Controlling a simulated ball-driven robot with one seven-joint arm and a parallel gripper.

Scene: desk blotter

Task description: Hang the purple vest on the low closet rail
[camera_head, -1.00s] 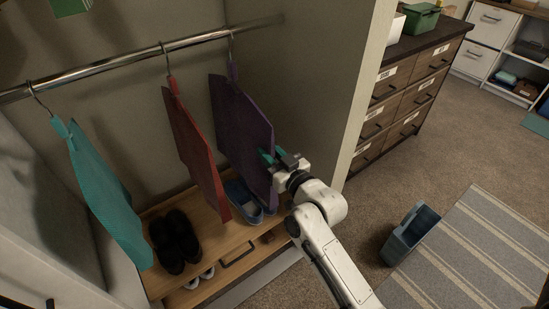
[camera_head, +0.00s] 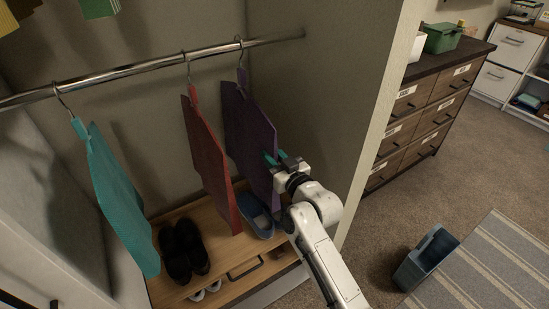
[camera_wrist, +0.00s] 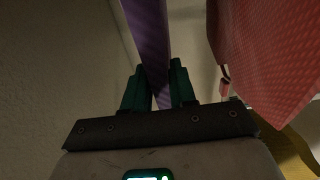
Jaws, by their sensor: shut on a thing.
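The purple vest (camera_head: 248,125) hangs at the right end of the closet rail (camera_head: 130,70), below a hook that looks to be over the rail. My gripper (camera_head: 282,160) is at the vest's right edge, around mid-height. In the wrist view the teal fingers (camera_wrist: 160,88) are shut on the purple vest (camera_wrist: 150,40), one finger on each side of it. The fingertips are partly hidden by the vest in the head view.
A red vest (camera_head: 207,150) hangs just left of the purple one, and a teal vest (camera_head: 120,200) hangs further left. Black shoes (camera_head: 184,250) and blue shoes (camera_head: 256,214) stand on the wooden shelf below. The closet side wall (camera_head: 335,110) is close on the right.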

